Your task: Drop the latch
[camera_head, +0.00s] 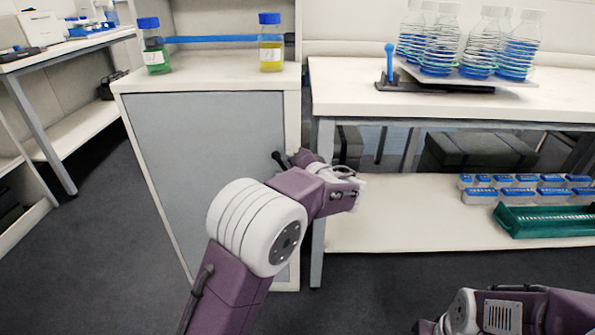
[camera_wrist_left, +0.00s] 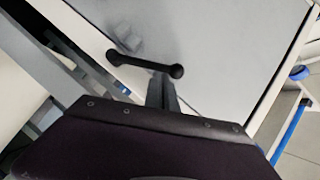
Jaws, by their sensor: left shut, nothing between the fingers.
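The latch (camera_head: 279,160) is a small black lever on the right side of the grey cabinet door (camera_head: 205,150). In the left wrist view, the latch (camera_wrist_left: 145,64) is a black bar with a rounded knob at each end, lying nearly level, slightly tilted. My left gripper (camera_head: 302,158) is at the cabinet's front right edge, close beside the latch. In the left wrist view, its dark fingers (camera_wrist_left: 161,90) are shut and empty just below the bar's right end. I cannot tell whether they touch it. The door looks closed against the frame.
Blue-capped bottles with green (camera_head: 155,60) and yellow (camera_head: 270,55) liquid stand on the cabinet. A bench (camera_head: 345,90) on the right carries flasks (camera_head: 440,45). Its lower shelf (camera_head: 390,215) holds boxes and a green rack (camera_head: 545,222). Part of my right arm shows bottom right.

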